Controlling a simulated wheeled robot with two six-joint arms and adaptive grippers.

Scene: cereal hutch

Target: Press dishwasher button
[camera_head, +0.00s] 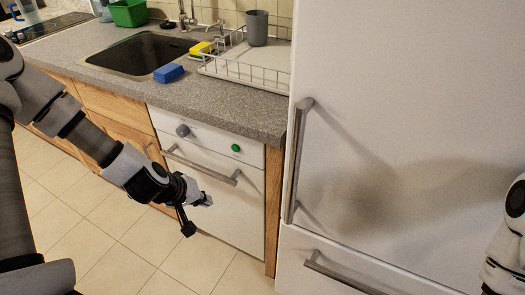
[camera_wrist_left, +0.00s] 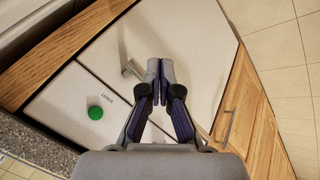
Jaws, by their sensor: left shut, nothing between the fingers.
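The dishwasher has a white front (camera_head: 225,205) under the grey counter, with a bar handle (camera_head: 200,165) across it. A round green button (camera_head: 236,148) sits at the right of its top panel, and a grey knob (camera_head: 183,130) at the left. My left gripper (camera_head: 207,200) is shut and empty, in front of the door, below the handle and the button. In the left wrist view, the shut fingertips (camera_wrist_left: 160,80) are to the right of the green button (camera_wrist_left: 95,113) and apart from it. My right gripper is out of view.
A white fridge (camera_head: 400,110) with a vertical handle (camera_head: 297,160) stands right of the dishwasher. On the counter are a sink (camera_head: 140,55), a blue sponge (camera_head: 168,73), and a wire dish rack (camera_head: 245,75) with a grey cup (camera_head: 257,28). The tiled floor (camera_head: 110,250) is clear.

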